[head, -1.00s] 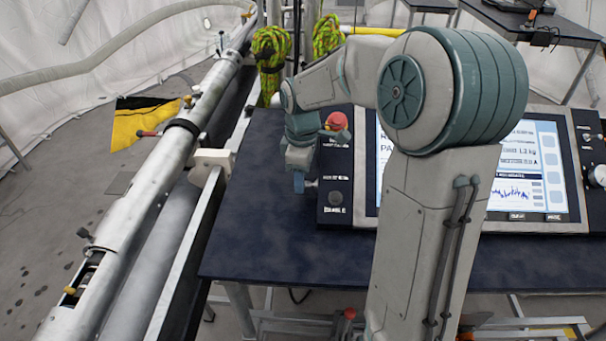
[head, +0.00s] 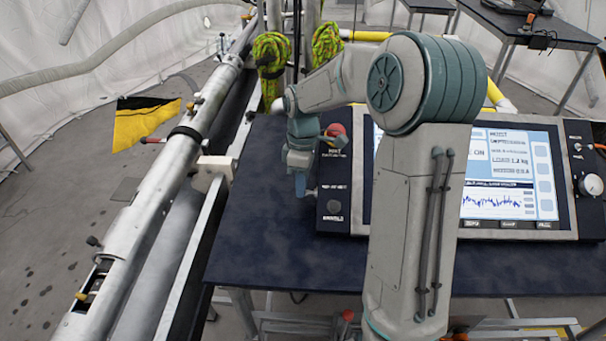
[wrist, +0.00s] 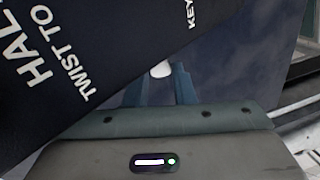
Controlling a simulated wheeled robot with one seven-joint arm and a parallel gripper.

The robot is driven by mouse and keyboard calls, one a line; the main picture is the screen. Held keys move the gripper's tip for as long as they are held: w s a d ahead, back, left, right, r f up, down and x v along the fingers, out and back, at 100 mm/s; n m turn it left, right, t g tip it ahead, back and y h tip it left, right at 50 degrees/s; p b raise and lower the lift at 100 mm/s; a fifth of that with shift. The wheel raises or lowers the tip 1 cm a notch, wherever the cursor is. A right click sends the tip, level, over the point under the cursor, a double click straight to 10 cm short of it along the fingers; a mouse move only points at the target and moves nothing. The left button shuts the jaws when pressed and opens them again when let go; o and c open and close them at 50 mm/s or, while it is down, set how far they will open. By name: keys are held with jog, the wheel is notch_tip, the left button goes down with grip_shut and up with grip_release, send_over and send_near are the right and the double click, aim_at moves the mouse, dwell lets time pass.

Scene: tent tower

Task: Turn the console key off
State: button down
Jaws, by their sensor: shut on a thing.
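The console (head: 508,228) stands on a dark table. My gripper (head: 304,191) is at this strip's left edge, below the red button. In the wrist view, my gripper's two bluish fingers (wrist: 160,74) are shut on a small whitish piece, which appears to be the console key (wrist: 161,69). Most of the key is hidden, so its angle cannot be told. The black panel beside it shows "HALT", "TWIST TO" and part of "KEY".
My arm covers part of the console screen (head: 505,200). A long metal tube (head: 150,210) on a rail runs along the left. The table's front area (head: 290,265) is clear. Coiled green rope (head: 270,50) hangs behind.

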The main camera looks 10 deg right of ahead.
jog(key=shift+w+g+p, duration=0.15)
jog(key=shift+g+p, duration=0.25)
jog(key=shift+p, duration=0.1)
jog(key=c, duration=1.2)
grip_release()
jog(key=b+v, duration=0.1)
jog(key=v, duration=1.2)
jog(key=shift+d+r, duration=0.25)
jog(key=shift+r, duration=0.15)
jog(key=shift+o, duration=0.3)
jog(key=shift+w, duration=0.1)
